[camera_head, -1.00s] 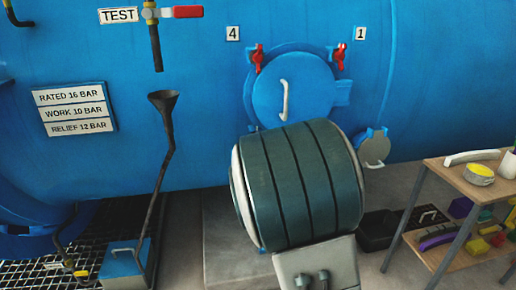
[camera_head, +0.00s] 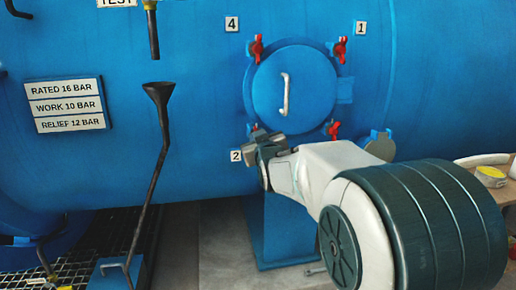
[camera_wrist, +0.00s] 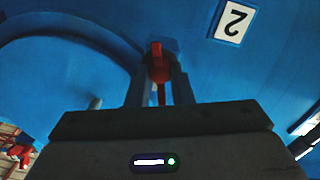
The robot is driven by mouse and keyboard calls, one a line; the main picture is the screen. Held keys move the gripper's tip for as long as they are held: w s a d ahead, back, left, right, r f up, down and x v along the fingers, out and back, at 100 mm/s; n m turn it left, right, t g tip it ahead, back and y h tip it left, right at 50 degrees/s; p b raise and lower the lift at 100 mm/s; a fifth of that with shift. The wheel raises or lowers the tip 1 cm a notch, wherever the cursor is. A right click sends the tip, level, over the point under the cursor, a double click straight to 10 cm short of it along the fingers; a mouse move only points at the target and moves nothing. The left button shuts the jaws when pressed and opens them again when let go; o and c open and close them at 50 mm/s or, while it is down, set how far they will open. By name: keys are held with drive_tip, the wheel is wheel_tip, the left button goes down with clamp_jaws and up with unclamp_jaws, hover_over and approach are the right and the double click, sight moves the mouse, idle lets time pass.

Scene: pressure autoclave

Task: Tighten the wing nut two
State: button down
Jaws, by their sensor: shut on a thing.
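The round blue hatch (camera_head: 305,95) has a white handle (camera_head: 286,94) and red wing nuts around its rim. Wing nut two is at the lower left, by the label 2 (camera_head: 236,156). In the head view my gripper (camera_head: 258,138) is at that corner and mostly hides the nut. In the wrist view the red wing nut two (camera_wrist: 158,63) stands between the two fingers of my gripper (camera_wrist: 160,85), which are shut on it. The label 2 also shows in the wrist view (camera_wrist: 233,21), upside down.
Red wing nuts four (camera_head: 257,49), one (camera_head: 340,51) and the lower right one (camera_head: 332,131) sit around the hatch. A funnel pipe (camera_head: 158,110) stands to the left. A small round flap (camera_head: 380,147) and a table with a yellow item (camera_head: 490,175) are to the right.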

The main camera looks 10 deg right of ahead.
drive_tip(key=shift+m+b, duration=1.15)
drive_tip(key=shift+m, duration=0.45)
drive_tip(key=c, duration=1.3)
unclamp_jaws()
drive_tip(key=s+p, duration=0.2)
drive_tip(key=s, duration=1.1)
drive_tip(key=shift+s, duration=0.4)
drive_tip(key=shift+r, duration=0.1)
